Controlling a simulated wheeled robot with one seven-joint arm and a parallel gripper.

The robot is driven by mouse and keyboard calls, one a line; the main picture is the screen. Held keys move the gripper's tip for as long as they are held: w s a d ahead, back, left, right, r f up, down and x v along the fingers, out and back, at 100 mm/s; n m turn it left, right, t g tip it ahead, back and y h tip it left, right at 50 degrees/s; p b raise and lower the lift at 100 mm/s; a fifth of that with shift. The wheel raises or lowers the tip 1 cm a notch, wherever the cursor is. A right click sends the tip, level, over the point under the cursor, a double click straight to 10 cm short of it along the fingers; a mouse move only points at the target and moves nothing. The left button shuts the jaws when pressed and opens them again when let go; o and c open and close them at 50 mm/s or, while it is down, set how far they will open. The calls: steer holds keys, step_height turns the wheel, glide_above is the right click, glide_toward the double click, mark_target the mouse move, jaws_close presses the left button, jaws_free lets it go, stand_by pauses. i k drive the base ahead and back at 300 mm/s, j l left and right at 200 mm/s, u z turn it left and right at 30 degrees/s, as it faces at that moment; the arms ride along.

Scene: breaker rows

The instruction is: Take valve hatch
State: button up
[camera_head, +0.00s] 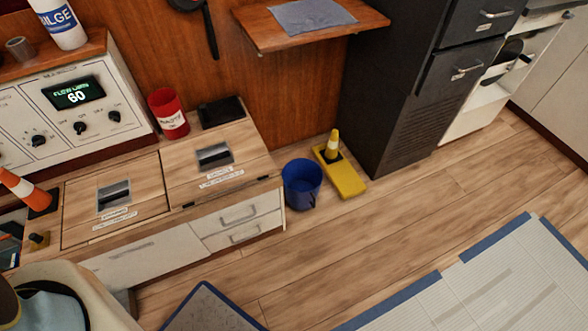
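Two square wooden hatch lids sit side by side, shut, in the top of a low bench at the left. The left hatch lid (140,185) has a recessed dark and silver handle (114,194) and a white label along its front. The right hatch lid (190,172) has a similar handle (214,155) and label. The labels are too small to read, so I cannot tell which is the valve hatch. My gripper is not in view.
A red cup (168,114) and a black flat object (221,111) stand behind the lids. An orange cone (24,188) is at their left. A blue bucket (302,185) and yellow case (342,178) are on the floor. The wooden floor (400,215) has clear room.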

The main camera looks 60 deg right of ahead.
mark_target(200, 164)
steer(key=k+j+z, duration=0.2)
steer(key=z, duration=0.25)
steer(key=k+j+z, duration=0.2)
steer(key=z, duration=0.25)
steer(key=k+z, duration=0.3)
steer(key=z, duration=0.15)
steer(key=k+l+z, duration=0.2)
steer(key=k, duration=0.7)
steer(key=i+j+u, duration=0.1)
steer(key=u, duration=0.55)
steer(key=i+l+u, duration=0.3)
steer(key=i, duration=0.2)
steer(key=i+l+u, duration=0.35)
steer(key=i+l, duration=0.8)
